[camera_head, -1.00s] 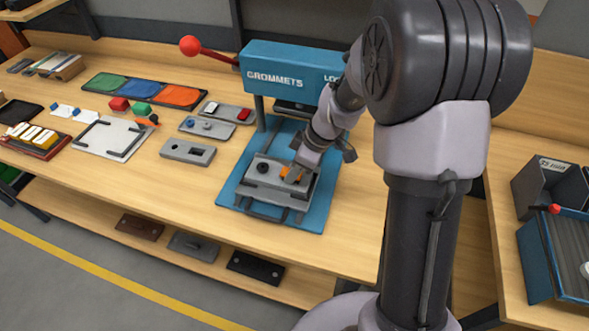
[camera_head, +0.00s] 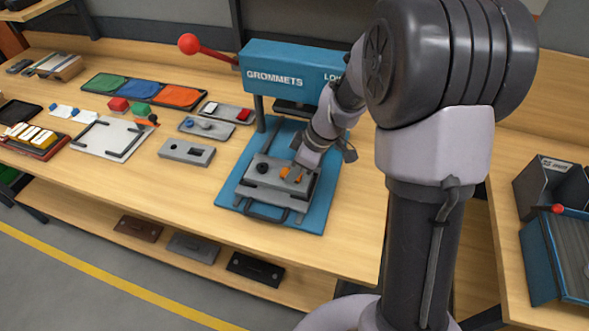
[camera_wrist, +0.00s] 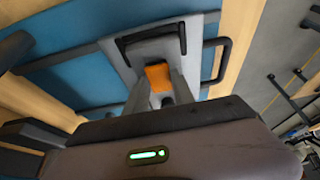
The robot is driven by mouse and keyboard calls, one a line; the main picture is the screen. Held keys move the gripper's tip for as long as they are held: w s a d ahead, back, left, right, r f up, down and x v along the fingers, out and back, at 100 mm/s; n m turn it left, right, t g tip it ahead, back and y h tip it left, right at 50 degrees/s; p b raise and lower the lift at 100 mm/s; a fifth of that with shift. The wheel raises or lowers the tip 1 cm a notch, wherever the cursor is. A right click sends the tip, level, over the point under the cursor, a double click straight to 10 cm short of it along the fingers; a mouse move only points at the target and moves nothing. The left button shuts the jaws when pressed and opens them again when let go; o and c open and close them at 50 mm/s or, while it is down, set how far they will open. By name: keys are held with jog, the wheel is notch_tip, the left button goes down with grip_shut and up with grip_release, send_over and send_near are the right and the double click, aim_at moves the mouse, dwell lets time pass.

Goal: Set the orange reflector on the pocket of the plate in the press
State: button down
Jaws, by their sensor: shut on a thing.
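The blue press (camera_head: 290,70) stands on the bench with a red-knobbed lever. On its blue base (camera_head: 229,192) lies a grey plate (camera_head: 268,180) with a dark round hole at its left. My gripper (camera_head: 292,175) is low over the right part of the plate, shut on the orange reflector (camera_head: 285,173). In the wrist view the orange reflector (camera_wrist: 158,77) sits between the fingers (camera_wrist: 160,95) over the grey plate (camera_wrist: 150,50). The fingers hide the pocket, and I cannot tell whether the reflector touches the plate.
Several grey plates (camera_head: 187,152), a white board with black corner brackets (camera_head: 115,152) and a tray of green, blue and orange pieces (camera_head: 145,90) lie to the left. The press head overhangs the back of the base. The bench front is clear.

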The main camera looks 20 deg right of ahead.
jog(key=c, duration=1)
grip_release()
jog(key=shift+r, duration=0.1)
jog(key=p+v, duration=0.5)
jog(key=v, duration=1.2)
jog(key=s+a+m+t+b, duration=0.1)
jog(key=s+a+m+b, duration=0.2)
jog(key=s+a+m, duration=0.2)
jog(key=s+a+m+t+h+b, duration=0.1)
jog(key=s+a+m+b, duration=0.3)
jog(key=s+m, duration=0.6)
jog(key=s+a+t, duration=0.1)
jog(key=s, duration=0.3)
jog(key=shift+s+f+m+h, duration=0.15)
jog(key=shift+f+m+h, duration=0.15)
